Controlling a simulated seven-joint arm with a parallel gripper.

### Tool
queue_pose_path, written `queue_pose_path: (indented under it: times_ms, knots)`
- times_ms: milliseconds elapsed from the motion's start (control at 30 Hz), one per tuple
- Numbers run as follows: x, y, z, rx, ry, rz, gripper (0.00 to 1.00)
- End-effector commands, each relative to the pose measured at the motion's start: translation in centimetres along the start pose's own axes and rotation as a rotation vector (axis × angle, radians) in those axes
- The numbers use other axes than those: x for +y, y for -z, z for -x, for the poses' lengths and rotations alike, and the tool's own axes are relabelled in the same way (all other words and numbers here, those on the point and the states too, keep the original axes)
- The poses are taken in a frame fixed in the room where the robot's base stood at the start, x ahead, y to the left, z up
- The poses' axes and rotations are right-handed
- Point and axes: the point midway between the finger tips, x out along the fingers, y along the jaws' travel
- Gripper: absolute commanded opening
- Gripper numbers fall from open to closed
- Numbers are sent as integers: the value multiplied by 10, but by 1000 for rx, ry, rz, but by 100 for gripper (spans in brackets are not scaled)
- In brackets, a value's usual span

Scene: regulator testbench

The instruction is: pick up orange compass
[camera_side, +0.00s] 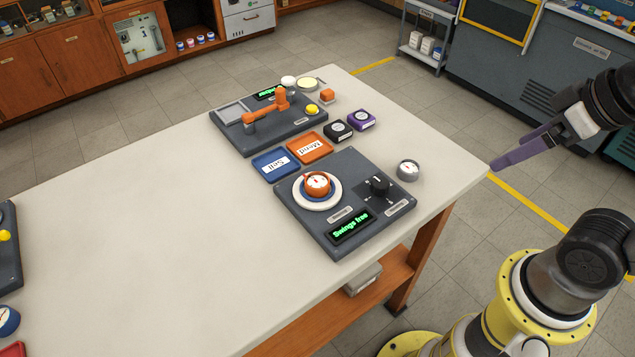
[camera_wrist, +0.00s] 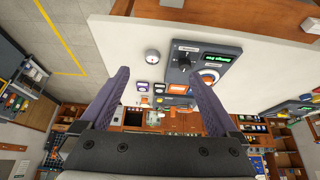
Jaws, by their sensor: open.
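The orange compass (camera_side: 317,184), a round orange case with a white face, sits on a white and blue round seat on the grey test panel (camera_side: 290,207). In the wrist view it shows small and partly covered beside the right finger (camera_wrist: 208,77). The panel's green display (camera_side: 350,228) reads "Swings free". My gripper (camera_side: 508,161) is open and empty, off the right end of the table, well apart from the compass. Its purple fingers also show in the wrist view (camera_wrist: 157,75).
A black knob (camera_side: 379,184) stands on the panel beside the compass. A grey round compass (camera_side: 408,170), black (camera_side: 338,129) and purple (camera_side: 361,120) boxes, blue "Soil" (camera_side: 274,163) and orange "Mend" (camera_side: 309,148) trays lie near. Behind is another panel (camera_side: 230,135).

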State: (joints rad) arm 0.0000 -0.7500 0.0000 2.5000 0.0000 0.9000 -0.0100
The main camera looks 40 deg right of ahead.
Motion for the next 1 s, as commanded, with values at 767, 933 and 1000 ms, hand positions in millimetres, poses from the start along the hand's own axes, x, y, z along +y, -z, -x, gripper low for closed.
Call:
queue_pose_path:
  times_ms: [767, 933, 1000]
  knots:
    - [-54, 180, 6, -150, 165, 1167, 96]
    - [-97, 221, -40, -216, 259, 1404, 96]
    - [-116, 230, -62, -245, 297, 1473, 96]
